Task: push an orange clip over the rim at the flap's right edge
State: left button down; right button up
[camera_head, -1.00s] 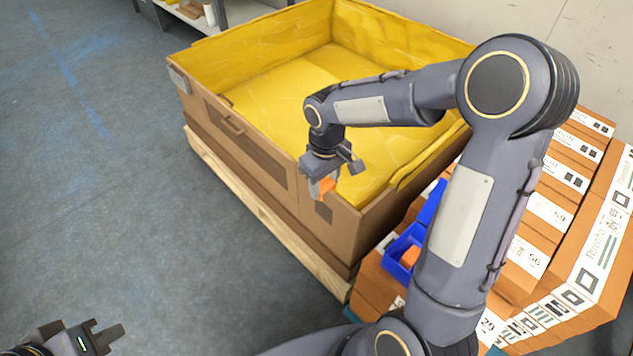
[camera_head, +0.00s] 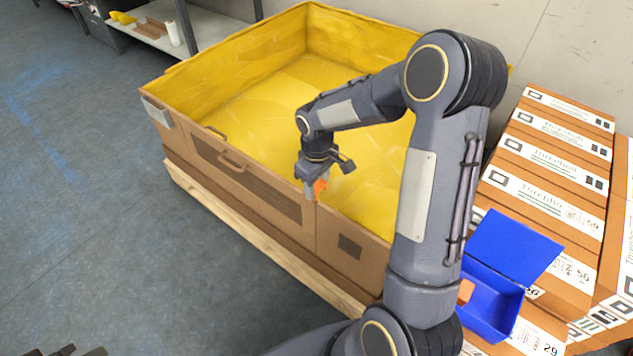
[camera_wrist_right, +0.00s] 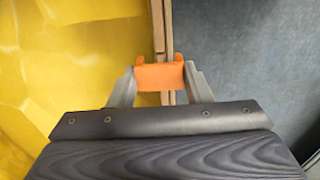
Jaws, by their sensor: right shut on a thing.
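An orange clip (camera_wrist_right: 160,75) is between the fingers of my right gripper (camera_head: 314,192), which is shut on it. In the right wrist view the clip lies across the line of the box rim (camera_wrist_right: 158,30); I cannot tell whether it touches the rim. In the head view the orange clip (camera_head: 320,186) shows just under the fingers, at the right edge of the flap (camera_head: 250,178) in the box's front wall. The flap has a handle and is upright. My left gripper (camera_head: 68,352) barely shows at the bottom left, and its fingers are mostly cut off.
The large cardboard box (camera_head: 350,247) has a yellow lining (camera_head: 290,95) and stands on a wooden pallet (camera_head: 240,232). An open blue case (camera_head: 490,305) with an orange piece (camera_head: 466,291) sits on stacked cartons (camera_head: 560,190) at right. The floor at left is clear.

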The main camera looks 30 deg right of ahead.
aim_at(317, 186)
jog(key=shift+f+b, duration=1.2)
jog(key=shift+f, duration=0.45)
jog(key=shift+f+b, duration=0.7)
jog(key=shift+f, duration=0.45)
jog(key=o, duration=1)
jog(key=shift+o, duration=0.2)
notch_tip(317, 186, up, 8)
jog(key=shift+f+p, duration=0.1)
jog(key=shift+p, duration=1.15)
